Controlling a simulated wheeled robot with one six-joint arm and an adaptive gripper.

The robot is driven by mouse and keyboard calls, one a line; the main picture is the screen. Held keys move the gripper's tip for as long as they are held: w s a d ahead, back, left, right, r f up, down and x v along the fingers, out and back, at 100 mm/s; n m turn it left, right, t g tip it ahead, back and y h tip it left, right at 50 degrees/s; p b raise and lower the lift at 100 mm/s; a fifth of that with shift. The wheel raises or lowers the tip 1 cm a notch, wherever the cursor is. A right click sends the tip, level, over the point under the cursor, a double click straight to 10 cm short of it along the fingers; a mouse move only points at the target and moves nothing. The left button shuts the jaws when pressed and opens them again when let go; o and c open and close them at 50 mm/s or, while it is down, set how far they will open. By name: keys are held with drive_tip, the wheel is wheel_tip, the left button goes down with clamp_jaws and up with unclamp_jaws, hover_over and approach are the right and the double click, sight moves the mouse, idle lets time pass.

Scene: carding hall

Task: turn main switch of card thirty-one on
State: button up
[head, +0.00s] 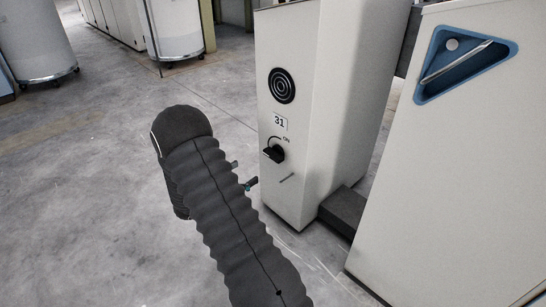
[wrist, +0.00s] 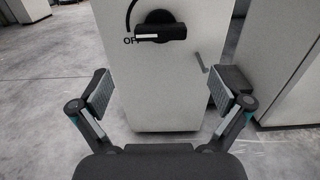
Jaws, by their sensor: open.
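The main switch is a black rotary knob (wrist: 160,32) on the pale cabinet (wrist: 135,85), under a label reading 31 (head: 280,122). In the wrist view its white-marked handle lies about level, its left end by lettering that reads OF, the rest covered by the knob. In the head view the knob (head: 274,154) shows with ON lettering at its upper right. My gripper (wrist: 160,92) is open and empty, its two pads apart below the knob in the wrist view, not touching it. In the head view my arm hides most of the gripper (head: 243,174).
A thin grey lever (head: 287,178) sticks out below the knob. A round black ringed disc (head: 282,86) is above the label. A larger pale machine with a blue recess (head: 466,62) stands at right. White drums (head: 176,28) stand behind; the floor at left is clear.

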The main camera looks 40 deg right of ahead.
sight(270, 157)
drive_tip(key=d, duration=0.8)
drive_tip(key=w+d, duration=0.1)
drive_tip(key=d, duration=0.4)
drive_tip(key=c, duration=0.9)
